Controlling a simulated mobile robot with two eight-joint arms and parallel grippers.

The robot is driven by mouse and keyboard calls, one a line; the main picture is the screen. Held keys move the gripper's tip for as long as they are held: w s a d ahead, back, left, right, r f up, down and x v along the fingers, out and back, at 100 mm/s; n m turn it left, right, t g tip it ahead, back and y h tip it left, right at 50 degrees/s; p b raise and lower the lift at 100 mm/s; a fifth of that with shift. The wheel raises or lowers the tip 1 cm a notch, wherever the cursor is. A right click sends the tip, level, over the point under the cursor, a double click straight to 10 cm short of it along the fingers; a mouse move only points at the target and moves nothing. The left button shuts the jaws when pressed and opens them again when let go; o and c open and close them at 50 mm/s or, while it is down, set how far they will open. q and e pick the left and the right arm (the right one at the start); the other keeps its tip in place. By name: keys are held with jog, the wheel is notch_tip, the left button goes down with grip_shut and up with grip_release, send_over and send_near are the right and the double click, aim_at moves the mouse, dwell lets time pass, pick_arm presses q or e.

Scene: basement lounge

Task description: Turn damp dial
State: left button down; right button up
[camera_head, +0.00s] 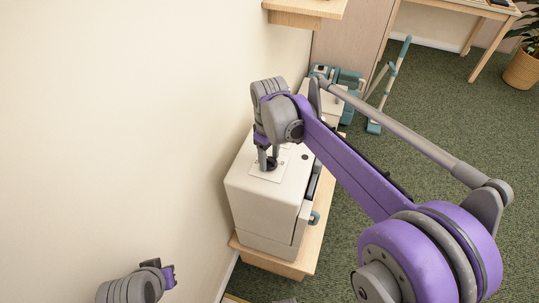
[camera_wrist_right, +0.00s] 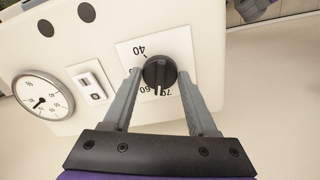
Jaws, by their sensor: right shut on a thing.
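The damp dial (camera_wrist_right: 159,75) is a black round knob with a pale pointer line on a white plate (camera_wrist_right: 128,52) marked with numbers such as 40, 60 and 70. In the wrist view the pointer is toward the 60 and 70 marks. The plate lies on top of a white box-shaped unit (camera_head: 250,196). My right gripper (camera_head: 268,162) reaches down onto the dial, one grey finger on each side, and is shut on it. My left gripper (camera_head: 168,274) is at the bottom left, away from the unit; its jaws are too unclear to judge.
A round gauge (camera_wrist_right: 43,97) and a small switch plate (camera_wrist_right: 91,86) are beside the dial plate. The unit stands on a wooden stand (camera_head: 270,262) close to the cream wall (camera_head: 120,120). A wooden shelf (camera_head: 303,10) juts out above. Green carpet (camera_head: 435,120) is open at right.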

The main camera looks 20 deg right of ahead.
aim_at(269, 159)
jog(key=m+p, duration=0.1)
jog(key=m, duration=0.4)
jog(key=shift+m, duration=0.4)
dwell(0.4)
jog(key=o, duration=1.4)
jog(key=shift+c, duration=0.2)
jog(key=shift+r, duration=0.1)
notch_tip(269, 159, up, 11)
jog(key=p, duration=0.1)
jog(key=shift+f, duration=0.2)
